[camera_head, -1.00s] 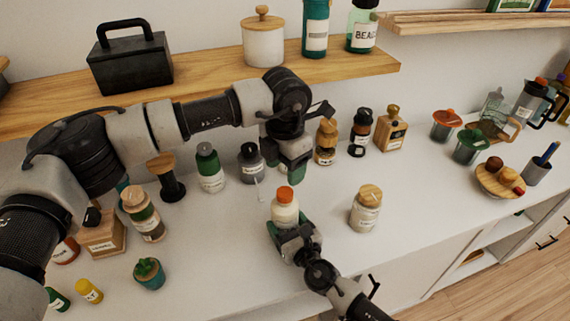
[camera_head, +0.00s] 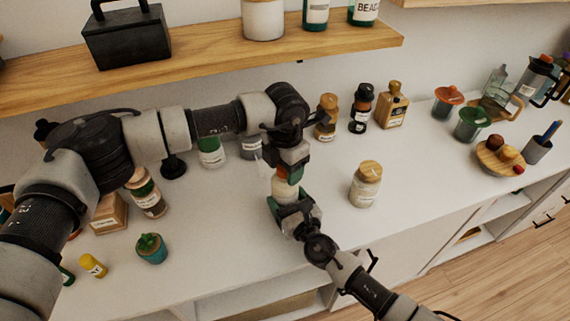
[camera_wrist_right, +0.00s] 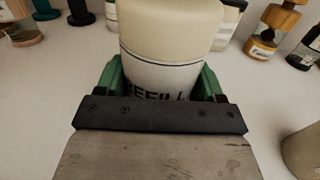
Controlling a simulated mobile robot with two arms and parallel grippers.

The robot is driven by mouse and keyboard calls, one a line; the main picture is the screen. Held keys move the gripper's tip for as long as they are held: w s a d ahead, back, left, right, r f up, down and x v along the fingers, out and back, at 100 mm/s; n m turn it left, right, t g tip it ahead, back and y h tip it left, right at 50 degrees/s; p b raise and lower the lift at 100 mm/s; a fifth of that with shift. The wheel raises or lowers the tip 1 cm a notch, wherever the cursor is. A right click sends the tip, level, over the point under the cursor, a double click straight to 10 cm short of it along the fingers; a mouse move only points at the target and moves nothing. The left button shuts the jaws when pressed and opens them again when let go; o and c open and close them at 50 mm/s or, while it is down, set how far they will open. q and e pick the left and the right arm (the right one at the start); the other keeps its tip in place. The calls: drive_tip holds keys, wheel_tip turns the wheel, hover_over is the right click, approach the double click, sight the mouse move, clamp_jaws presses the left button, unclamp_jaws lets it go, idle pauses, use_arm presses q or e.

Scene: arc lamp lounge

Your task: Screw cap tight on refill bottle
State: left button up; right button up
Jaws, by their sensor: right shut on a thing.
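The refill bottle (camera_head: 284,189), cream with a white label, stands upright on the white counter. It also fills the middle of the right wrist view (camera_wrist_right: 165,45), with its label partly hidden. My right gripper (camera_head: 287,207) is shut around the lower part of the bottle, green fingers on both sides. The orange cap (camera_head: 282,172) sits on top of the bottle, mostly hidden by the left fingers. My left gripper (camera_head: 288,171) points down at the cap from above, its fingers beside it. Whether they press on it cannot be told.
A jar with a wooden lid (camera_head: 365,185) stands to the right of the bottle. Behind are a brown-topped bottle (camera_head: 326,118), a black-capped bottle (camera_head: 361,108) and a wooden-topped bottle (camera_head: 392,105). The counter's front right is clear.

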use_arm(q)
drive_tip(key=c, duration=0.8)
drive_tip(key=o, duration=1.1)
drive_tip(key=shift+r, duration=0.15)
wheel_tip(320, 180, up, 12)
drive_tip(key=shift+f, duration=0.1)
use_arm(e)
drive_tip(key=o, duration=1.8)
use_arm(q)
drive_tip(key=shift+f+b, duration=0.4)
drive_tip(key=shift+f, duration=0.05)
use_arm(e)
drive_tip(key=v, duration=1)
drive_tip(key=shift+s+d, duration=0.2)
drive_tip(key=shift+s, duration=0.15)
